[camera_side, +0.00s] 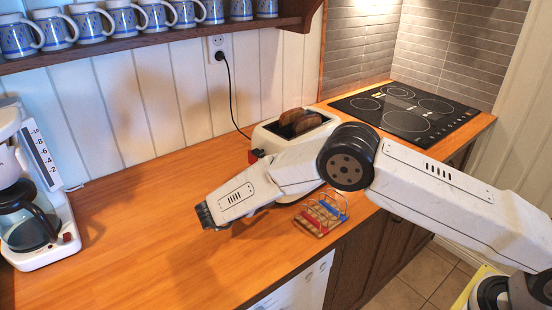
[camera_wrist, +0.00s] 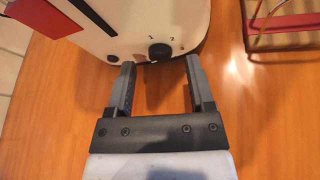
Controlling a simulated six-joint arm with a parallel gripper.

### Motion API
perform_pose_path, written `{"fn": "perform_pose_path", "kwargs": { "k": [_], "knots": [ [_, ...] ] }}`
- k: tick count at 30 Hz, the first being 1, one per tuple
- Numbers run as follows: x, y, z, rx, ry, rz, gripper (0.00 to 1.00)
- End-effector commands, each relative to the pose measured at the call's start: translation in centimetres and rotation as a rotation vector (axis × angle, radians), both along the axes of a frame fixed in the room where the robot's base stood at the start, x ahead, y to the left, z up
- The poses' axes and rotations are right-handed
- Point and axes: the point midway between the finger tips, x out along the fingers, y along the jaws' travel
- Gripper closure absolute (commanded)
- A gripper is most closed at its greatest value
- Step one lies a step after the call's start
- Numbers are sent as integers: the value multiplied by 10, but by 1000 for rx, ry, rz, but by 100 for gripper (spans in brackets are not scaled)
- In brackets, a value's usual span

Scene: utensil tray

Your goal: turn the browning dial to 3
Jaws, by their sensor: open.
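The browning dial is a small black round knob (camera_wrist: 160,51) low on the end of the cream toaster in the wrist view. Small numerals are printed above and beside it; where it points is too small to tell. My gripper (camera_wrist: 160,72) is open, its two dark fingers apart, one to each side of the dial and slightly short of it. Nothing is between the fingers. In the side view the toaster (camera_side: 268,137) stands behind my arm with two brown slices in its slots. There the dial is hidden, and my gripper (camera_side: 205,215) is at the left end of the arm.
A wire rack with red and blue parts (camera_side: 322,212) stands near the counter's front edge, beside the toaster. A coffee maker (camera_side: 62,240) is at the far left. A black hob (camera_side: 405,112) lies at the back right. The wooden counter (camera_side: 130,230) is clear in the middle.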

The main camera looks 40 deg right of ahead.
Motion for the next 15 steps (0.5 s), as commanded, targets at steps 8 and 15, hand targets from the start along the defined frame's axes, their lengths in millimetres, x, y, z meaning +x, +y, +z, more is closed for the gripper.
{"fn": "perform_pose_path", "kwargs": {
  "k": [8,15],
  "knots": [
    [3,-11,-5,1,1,1,31],
    [3,-11,-5,0,1,0,41]
  ]
}}
